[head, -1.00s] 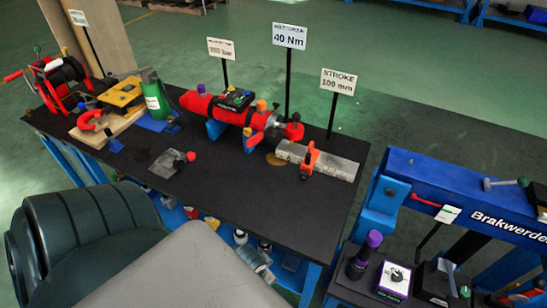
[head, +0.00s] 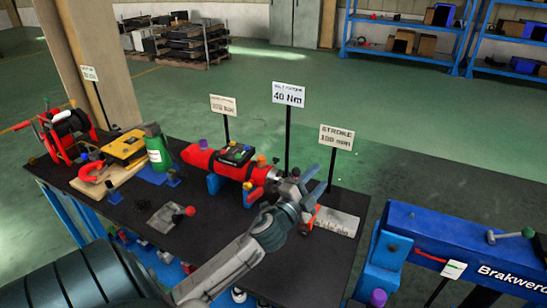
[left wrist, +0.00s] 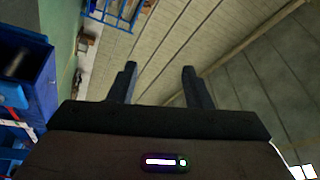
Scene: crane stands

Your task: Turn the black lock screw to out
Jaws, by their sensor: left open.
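I cannot pick out the black lock screw for sure in either view. A red cylinder (head: 228,168) with several coloured knobs lies on the black bench top. A grey ruled bar (head: 338,221) lies at its right end, beside the stroke sign. My left gripper (head: 316,182) is above the right end of the cylinder and hides part of the area between it and the bar. In the left wrist view its two dark fingers (left wrist: 157,78) are apart with nothing between them, pointing toward the ceiling. My right gripper is not in view.
Three signs on posts, one the 40 Nm sign (head: 289,94), stand behind the cylinder. A red reel (head: 68,135), a yellow block (head: 123,148) and a green bottle (head: 156,150) are at the left. A blue beam (head: 450,243) is at the right.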

